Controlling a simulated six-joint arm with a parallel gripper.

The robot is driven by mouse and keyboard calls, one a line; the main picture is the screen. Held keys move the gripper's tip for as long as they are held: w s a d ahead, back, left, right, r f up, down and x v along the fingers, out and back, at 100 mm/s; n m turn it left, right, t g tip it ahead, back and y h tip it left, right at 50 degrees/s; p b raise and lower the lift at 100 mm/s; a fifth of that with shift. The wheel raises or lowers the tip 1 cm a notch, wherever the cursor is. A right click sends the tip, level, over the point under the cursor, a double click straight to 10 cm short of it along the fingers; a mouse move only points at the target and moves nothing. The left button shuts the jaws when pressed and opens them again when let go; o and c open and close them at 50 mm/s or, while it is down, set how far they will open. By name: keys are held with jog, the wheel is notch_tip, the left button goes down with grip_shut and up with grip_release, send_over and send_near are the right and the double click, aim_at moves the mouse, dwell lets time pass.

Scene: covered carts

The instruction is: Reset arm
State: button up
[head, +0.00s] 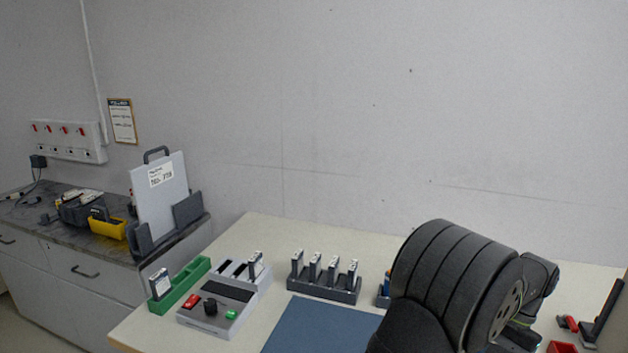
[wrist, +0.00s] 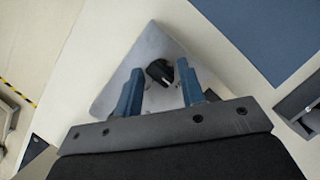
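My gripper (wrist: 158,82) shows in the wrist view with its two blue fingers spread apart and nothing held between them. A light grey plate or box (wrist: 115,91) with a black knob (wrist: 160,72) lies beyond the fingertips; the knob appears in the gap between them, and I cannot tell the distance. In the head view my black arm fills the lower right, and my fingers cannot be made out there.
A blue mat (head: 325,326) lies on the pale table (head: 295,234). Red items (head: 562,347) lie at right. A side cabinet (head: 90,275) stands at left.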

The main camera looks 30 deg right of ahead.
jog(key=m+t, duration=0.1)
jog(key=m, duration=0.1)
jog(key=m+t, duration=0.1)
jog(key=m, duration=0.2)
jog(key=shift+s, duration=0.2)
jog(key=m+t, duration=0.1)
jog(key=m, duration=0.3)
jog(key=shift+h, duration=0.4)
jog(key=n+g, duration=0.1)
jog(key=n, duration=0.2)
jog(key=n+g, duration=0.1)
jog(key=n, duration=0.2)
jog(key=shift+w+n+y, duration=0.15)
jog(key=shift+n+y, duration=0.15)
jog(key=shift+y, duration=0.1)
jog(key=n+g, duration=0.2)
jog(key=n, duration=0.4)
jog(key=shift+w, duration=0.15)
